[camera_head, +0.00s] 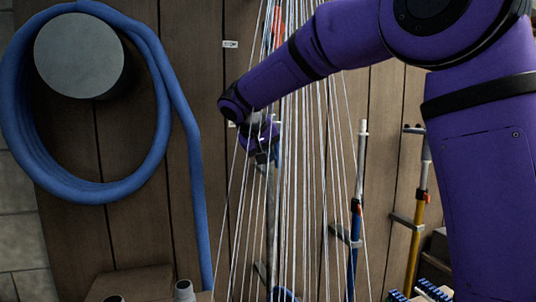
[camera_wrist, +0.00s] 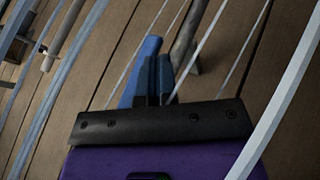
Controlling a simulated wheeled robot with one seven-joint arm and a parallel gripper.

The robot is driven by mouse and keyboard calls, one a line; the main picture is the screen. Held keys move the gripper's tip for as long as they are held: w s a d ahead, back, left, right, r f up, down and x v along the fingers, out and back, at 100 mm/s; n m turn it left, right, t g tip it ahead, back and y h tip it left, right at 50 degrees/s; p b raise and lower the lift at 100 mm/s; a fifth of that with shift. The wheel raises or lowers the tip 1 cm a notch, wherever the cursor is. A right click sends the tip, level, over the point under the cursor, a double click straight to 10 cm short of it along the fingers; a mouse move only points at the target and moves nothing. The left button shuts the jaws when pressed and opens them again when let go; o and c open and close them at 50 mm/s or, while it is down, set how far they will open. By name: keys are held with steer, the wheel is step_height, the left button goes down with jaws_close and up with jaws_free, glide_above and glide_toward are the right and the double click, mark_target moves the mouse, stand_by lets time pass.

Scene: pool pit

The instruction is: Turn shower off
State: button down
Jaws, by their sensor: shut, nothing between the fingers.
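Many thin white streaks of shower water (camera_head: 305,180) fall in a fan in front of the wooden wall, and a few cross the wrist view. My gripper (camera_head: 262,157) is inside the streaks, partly veiled by them. A red piece (camera_head: 277,25) shows among the streaks at the top. The shower head is out of view.
A coiled blue hose (camera_head: 20,110) hangs on a round grey holder (camera_head: 79,56) at the left. A blue pole (camera_head: 353,235) and a yellow pole (camera_head: 414,255) stand in wall brackets at the right. A brown box (camera_head: 130,282) is at the lower left.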

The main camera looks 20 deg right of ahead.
steer(key=d+h, duration=0.2)
steer(key=h, duration=0.1)
steer(key=shift+d+f+n+h, duration=0.25)
steer(key=shift+f+n+h, duration=0.05)
steer(key=shift+n, duration=0.1)
steer(key=d+r+n+t+h, duration=0.4)
steer(key=d+h, duration=0.3)
steer(key=h, duration=0.3)
steer(key=shift+r+n, duration=0.25)
steer(key=shift+n, duration=0.05)
stand_by(0.4)
